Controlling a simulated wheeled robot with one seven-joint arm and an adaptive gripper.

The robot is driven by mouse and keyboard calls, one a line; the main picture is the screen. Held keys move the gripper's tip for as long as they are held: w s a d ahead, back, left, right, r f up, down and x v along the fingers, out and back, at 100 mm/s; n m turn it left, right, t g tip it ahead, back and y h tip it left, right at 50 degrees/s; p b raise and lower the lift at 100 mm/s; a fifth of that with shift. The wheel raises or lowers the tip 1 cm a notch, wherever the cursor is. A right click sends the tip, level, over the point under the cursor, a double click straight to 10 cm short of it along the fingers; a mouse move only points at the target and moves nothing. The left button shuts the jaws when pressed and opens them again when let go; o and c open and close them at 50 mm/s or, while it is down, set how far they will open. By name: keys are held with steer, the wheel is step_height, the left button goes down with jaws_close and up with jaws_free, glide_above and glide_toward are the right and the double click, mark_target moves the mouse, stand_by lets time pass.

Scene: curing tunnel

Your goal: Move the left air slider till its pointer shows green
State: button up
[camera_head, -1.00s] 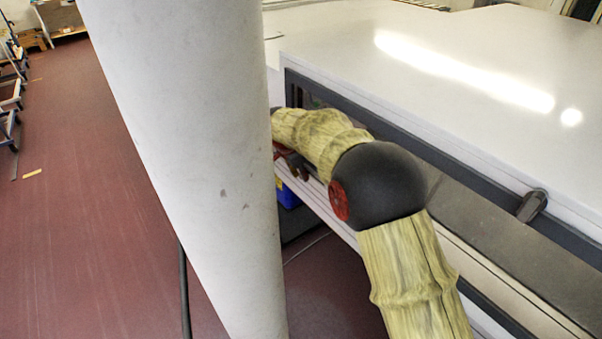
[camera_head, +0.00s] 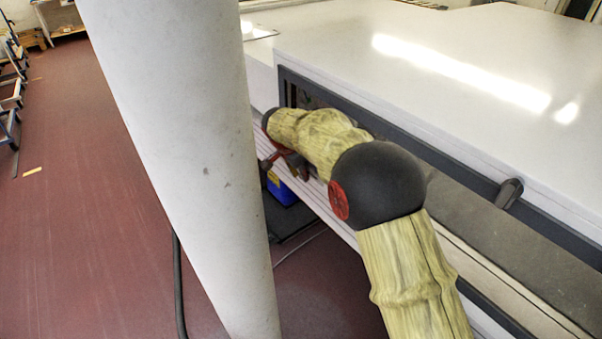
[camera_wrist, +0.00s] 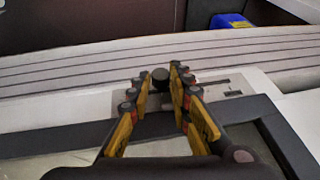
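In the wrist view, my gripper (camera_wrist: 158,84) is open, with its two yellow-and-black fingers pointing at a small round black knob (camera_wrist: 160,75). The knob shows in the gap between the fingertips; I cannot tell whether either finger touches it. It stands by a light grey plate (camera_wrist: 235,87) with dark slots, partly hidden by the right finger. I cannot make out a pointer or any green mark. In the head view, my gripper (camera_head: 285,163) is small, beside the machine's dark-framed side, and its fingertips are hard to see.
The white machine top (camera_head: 440,60) fills the right of the head view. A dark handle (camera_head: 509,193) sticks out of its dark side rail. A blue box (camera_head: 281,189) lies low beyond the pale ribbed ledge (camera_wrist: 60,70). Red floor (camera_head: 80,230) at left is open.

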steer(key=o, duration=0.4)
steer(key=v, duration=1.2)
steer(key=shift+a, duration=0.1)
